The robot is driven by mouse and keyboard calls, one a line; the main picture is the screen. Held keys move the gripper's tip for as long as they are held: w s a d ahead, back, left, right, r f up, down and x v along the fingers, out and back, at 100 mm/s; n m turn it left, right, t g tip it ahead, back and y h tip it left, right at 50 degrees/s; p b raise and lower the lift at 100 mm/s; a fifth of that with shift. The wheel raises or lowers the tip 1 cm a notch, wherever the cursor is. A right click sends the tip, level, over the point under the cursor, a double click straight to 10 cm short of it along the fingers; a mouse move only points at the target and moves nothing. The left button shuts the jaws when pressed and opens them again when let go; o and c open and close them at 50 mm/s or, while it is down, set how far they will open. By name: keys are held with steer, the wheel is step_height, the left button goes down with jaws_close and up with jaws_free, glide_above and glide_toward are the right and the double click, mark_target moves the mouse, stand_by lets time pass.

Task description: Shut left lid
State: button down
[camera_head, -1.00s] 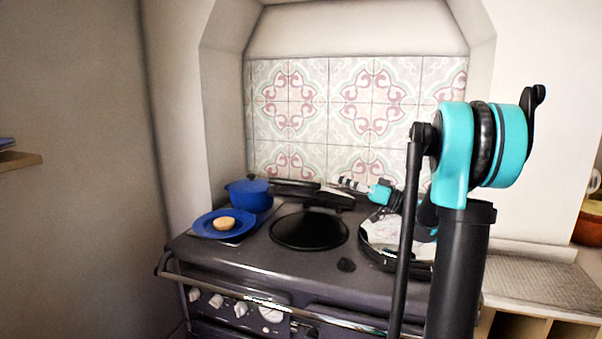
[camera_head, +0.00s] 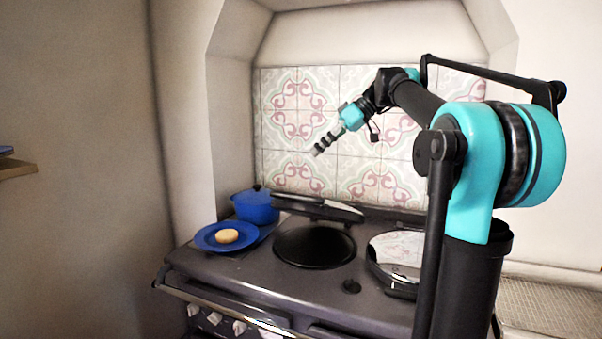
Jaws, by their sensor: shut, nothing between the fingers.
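The left lid (camera_head: 318,207) is a dark lid with a shiny rim, raised at the back of the range cooker (camera_head: 270,282). It leans behind the round black left hotplate (camera_head: 314,246), which is uncovered. My gripper (camera_head: 318,151) is shut and empty. It is in the air above the left lid, in front of the tiled wall, pointing down and to the left, apart from the lid. The right lid (camera_head: 398,252) lies flat with a shiny top, partly hidden by my arm.
A blue pot (camera_head: 255,207) stands at the cooker's back left. In front of it is a blue plate (camera_head: 207,238) with a round tan item (camera_head: 227,236). A rail (camera_head: 215,308) runs along the cooker's front. The alcove walls close in the sides.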

steer(key=s+d+f+x, duration=0.1)
steer(key=x, duration=1.1)
steer(key=shift+s+f, duration=0.15)
steer(key=shift+f, duration=0.45)
steer(key=shift+d, duration=0.1)
